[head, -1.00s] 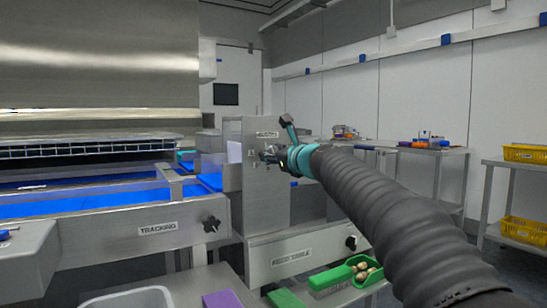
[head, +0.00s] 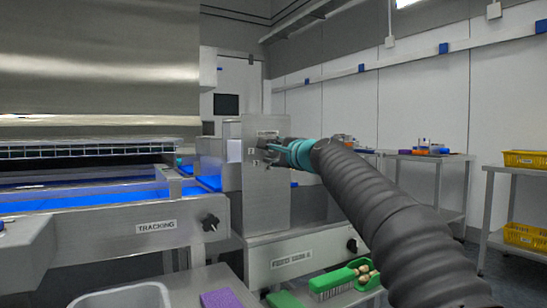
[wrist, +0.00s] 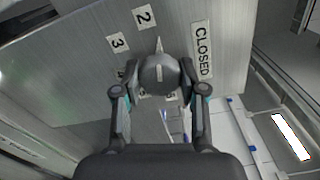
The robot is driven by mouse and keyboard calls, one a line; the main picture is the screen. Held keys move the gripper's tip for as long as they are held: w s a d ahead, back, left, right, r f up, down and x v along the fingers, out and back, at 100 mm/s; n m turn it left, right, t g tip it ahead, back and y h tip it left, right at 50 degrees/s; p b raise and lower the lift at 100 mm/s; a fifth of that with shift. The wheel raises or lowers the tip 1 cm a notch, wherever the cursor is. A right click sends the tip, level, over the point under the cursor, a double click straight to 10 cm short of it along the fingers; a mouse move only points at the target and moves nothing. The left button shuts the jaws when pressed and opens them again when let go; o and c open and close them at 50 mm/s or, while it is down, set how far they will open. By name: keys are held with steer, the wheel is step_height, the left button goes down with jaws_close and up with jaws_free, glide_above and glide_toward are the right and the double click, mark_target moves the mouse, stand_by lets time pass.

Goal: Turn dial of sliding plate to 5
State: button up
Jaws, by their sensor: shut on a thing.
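The dial is a round grey knob (wrist: 158,75) with a white line, on the metal face of the sliding plate housing (head: 265,200). In the wrist view a pointed tip at its top edge points up, between the "2" label (wrist: 144,16) and the "CLOSED" label (wrist: 202,50), nearer the "2". The "3" label (wrist: 117,41) is to the left, and labels below it are partly hidden by knob and fingers. My gripper (wrist: 158,88) is shut on the knob, one finger on each side. In the head view my gripper (head: 276,150) is at the housing's upper face, hiding the knob.
A conveyor with a blue belt (head: 85,202) and a "TRACKING" label (head: 156,226) is at left. Side tables with yellow baskets (head: 525,159) are at right.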

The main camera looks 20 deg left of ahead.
steer(key=n+b, duration=0.2)
steer(key=n, duration=0.5)
steer(key=shift+f+b, duration=0.15)
steer(key=shift+b, duration=0.15)
steer(key=n+b, duration=0.1)
steer(key=n, duration=0.3)
steer(key=n+b, duration=0.1)
steer(key=n, duration=0.2)
steer(key=shift+n, duration=0.3)
steer(key=n, duration=0.3)
steer(key=shift+n+b, duration=0.3)
steer(key=n, duration=0.3)
steer(key=shift+n+b, duration=0.3)
steer(key=n, duration=0.3)
steer(key=shift+n, duration=0.3)
steer(key=shift+n+b, duration=0.35)
steer(key=shift+n, duration=1.65)
